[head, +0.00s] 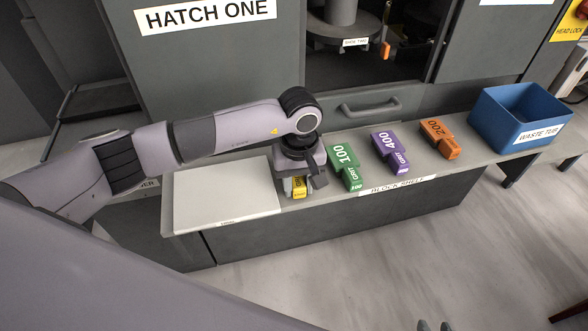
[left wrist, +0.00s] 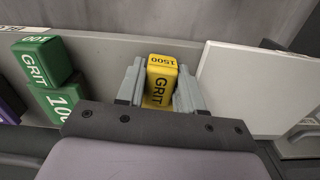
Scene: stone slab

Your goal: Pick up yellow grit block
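The yellow grit block (head: 299,187) is on the block shelf (head: 398,187), mostly hidden under my left gripper (head: 300,180) in the head view. In the left wrist view the yellow block (left wrist: 161,82), marked 1500, is between the two fingers of my left gripper (left wrist: 160,85). A finger lies close along each side of it; I cannot tell whether both touch it. No lift off the shelf is clear.
Green (head: 344,167), purple (head: 390,151) and orange (head: 439,138) grit blocks stand to the right along the shelf. A blue waste tub (head: 520,115) is at its right end. A pale flat slab (head: 225,194) lies close left of the yellow block. Grey cabinets stand behind.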

